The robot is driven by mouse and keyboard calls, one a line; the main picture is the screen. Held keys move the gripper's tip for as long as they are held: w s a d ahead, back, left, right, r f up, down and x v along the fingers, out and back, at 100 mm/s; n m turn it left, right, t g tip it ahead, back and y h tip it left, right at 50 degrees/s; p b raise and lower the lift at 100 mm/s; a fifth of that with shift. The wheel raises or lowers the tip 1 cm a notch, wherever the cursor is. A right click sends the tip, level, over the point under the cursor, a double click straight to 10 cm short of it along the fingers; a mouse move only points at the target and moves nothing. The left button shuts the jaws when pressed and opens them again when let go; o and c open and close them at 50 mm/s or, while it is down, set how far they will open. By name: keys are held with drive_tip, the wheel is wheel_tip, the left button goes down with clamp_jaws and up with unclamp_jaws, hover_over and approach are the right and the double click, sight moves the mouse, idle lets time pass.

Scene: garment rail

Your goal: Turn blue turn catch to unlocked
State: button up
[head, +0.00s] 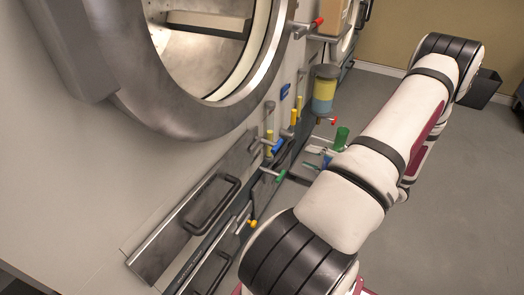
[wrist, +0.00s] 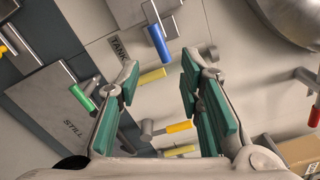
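The blue turn catch (wrist: 159,45) shows in the wrist view as a blue handle on a grey mount, near a "TANK" label. It lies tilted, just beyond my fingertips. In the head view a blue handle (head: 279,145) on the lower panel appears to be the same catch. My gripper (wrist: 160,66) is open, with teal pads on both fingers and nothing between them touching either pad. The blue handle lies ahead of the gap, apart from the fingers. In the head view my arm covers part of the area at the right, and the gripper is mostly hidden. No locked or unlocked marking is readable.
Yellow handles (wrist: 180,126) stand close to my fingers, and a green handle (wrist: 83,90) is at the left by a "STILL" panel (wrist: 72,125). A red-tipped handle (wrist: 308,77) is at the right. In the head view, a large round door frame (head: 265,70) is above; floor (head: 450,190) is open right.

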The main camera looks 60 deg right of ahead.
sight(272, 144)
drive_tip(key=w+b, duration=0.1)
drive_tip(key=w, duration=0.3)
drive_tip(key=w+b, duration=0.1)
drive_tip(key=w, duration=0.4)
drive_tip(key=w+a+b, duration=0.1)
drive_tip(key=w, duration=0.3)
drive_tip(key=shift+w+b, duration=0.3)
drive_tip(key=shift+w, duration=0.05)
